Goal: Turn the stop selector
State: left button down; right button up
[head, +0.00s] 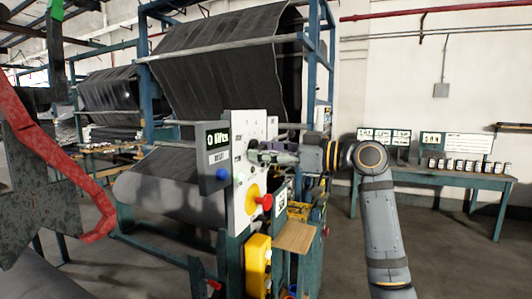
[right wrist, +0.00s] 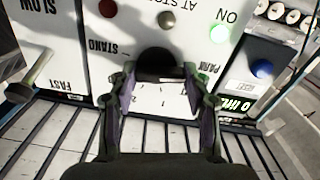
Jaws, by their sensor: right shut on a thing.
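The stop selector is a black round knob (right wrist: 155,62) on a white control panel (right wrist: 100,62), which shows upside down in the right wrist view. The words STAND and PARK stand on either side of it. My right gripper (right wrist: 158,76) is shut on the knob, one finger on each side; its fingers hide part of it. In the head view my right gripper (head: 262,153) reaches in from the right to the upper part of the panel (head: 240,205). The knob's pointer cannot be made out. My left gripper is not in view.
A red button on a yellow base (head: 253,200) sits below my gripper. A counter box (head: 214,152) with a blue button is fixed at the panel's left. A lever (right wrist: 37,77) lies between SLOW and FAST. A lit green lamp (right wrist: 220,32) is near ON. Grey rolls (head: 175,190) stand behind.

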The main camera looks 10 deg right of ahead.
jog(key=shift+f, duration=0.15)
jog(key=o, duration=1.2)
jog(key=shift+c, duration=0.2)
jog(key=shift+d, duration=0.1)
jog(key=v, duration=1.1)
jog(key=shift+s+d, duration=0.25)
jog(key=shift+s, duration=0.05)
